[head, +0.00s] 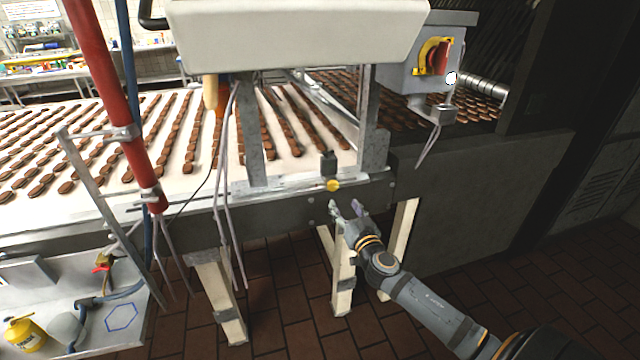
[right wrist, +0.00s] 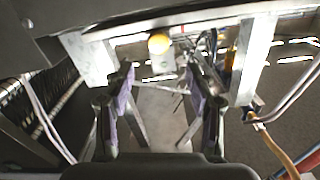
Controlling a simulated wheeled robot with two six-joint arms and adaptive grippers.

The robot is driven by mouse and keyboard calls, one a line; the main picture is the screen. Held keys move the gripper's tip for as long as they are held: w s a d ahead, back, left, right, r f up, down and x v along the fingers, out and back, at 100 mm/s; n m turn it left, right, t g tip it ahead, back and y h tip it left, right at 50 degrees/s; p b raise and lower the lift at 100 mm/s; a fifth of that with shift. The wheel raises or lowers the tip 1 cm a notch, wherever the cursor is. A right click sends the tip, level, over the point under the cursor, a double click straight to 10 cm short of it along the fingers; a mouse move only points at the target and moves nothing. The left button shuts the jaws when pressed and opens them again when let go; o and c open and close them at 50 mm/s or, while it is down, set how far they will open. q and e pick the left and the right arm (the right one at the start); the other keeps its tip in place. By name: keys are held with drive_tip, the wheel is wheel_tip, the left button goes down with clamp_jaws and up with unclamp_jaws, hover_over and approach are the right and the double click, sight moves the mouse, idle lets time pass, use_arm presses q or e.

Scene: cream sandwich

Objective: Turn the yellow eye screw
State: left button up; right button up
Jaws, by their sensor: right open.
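The yellow eye screw (head: 333,185) sits on the front edge of the conveyor's metal frame, just below a small dark block. It also shows in the right wrist view (right wrist: 160,44), at the top centre, beyond the fingertips. My right gripper (head: 348,209) is just below the screw in the head view, its fingers pointing up at it. In the right wrist view my right gripper (right wrist: 162,88) is open, with nothing between its fingers, and the screw is in line with the gap. The screw and the fingers look apart. My left gripper is in neither view.
The conveyor belt (head: 285,150) carries rows of brown biscuits behind the frame. A grey box with a red and yellow switch (head: 436,57) hangs at the upper right. A red pole (head: 112,90) and cables stand at the left. White legs (head: 343,270) stand under the frame.

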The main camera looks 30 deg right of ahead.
sight(334, 187)
drive_tip(key=p+x, duration=0.2)
drive_tip(key=x, duration=0.7)
drive_tip(key=shift+d+p, duration=0.2)
drive_tip(key=shift+p, duration=0.2)
drive_tip(key=shift+w+d, duration=0.1)
drive_tip(key=shift+w, duration=0.45)
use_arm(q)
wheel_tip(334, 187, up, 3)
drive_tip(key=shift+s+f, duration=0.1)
use_arm(e)
drive_tip(key=shift+c, duration=0.3)
drive_tip(key=c, duration=1.1)
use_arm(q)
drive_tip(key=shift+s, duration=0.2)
